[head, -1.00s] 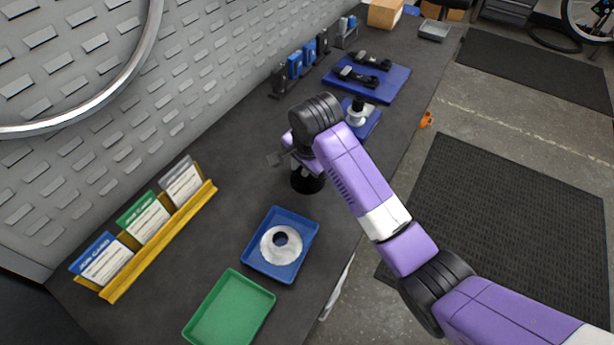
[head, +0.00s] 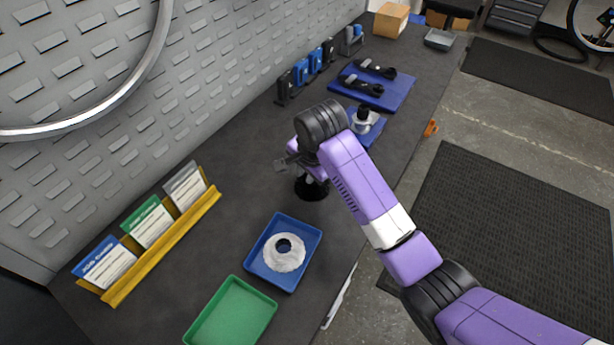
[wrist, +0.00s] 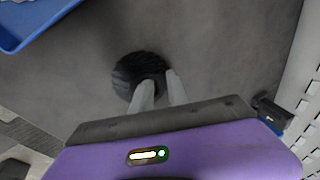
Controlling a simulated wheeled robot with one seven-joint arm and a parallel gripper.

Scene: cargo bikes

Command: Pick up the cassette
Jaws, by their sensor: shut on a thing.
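A dark, ribbed round piece, which I take to be the cassette (head: 312,190), is at the middle of the dark bench in the head view. In the wrist view the cassette (wrist: 128,73) is a black disc just beyond the fingers. My gripper (wrist: 159,88) points down at it, with its two pale fingers close together over its near edge, shut on it. In the head view my gripper (head: 308,177) is partly hidden by my wrist. I cannot tell whether the cassette touches the bench or is slightly above it.
A blue tray (head: 256,262) with a silver ring (head: 286,263) and a green tray (head: 220,318) are in front. A yellow card rack (head: 165,250) stands at left. Behind are a blue mat (head: 392,99) with black parts and a silver-and-black part (head: 364,122). Bare bench lies left of the gripper.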

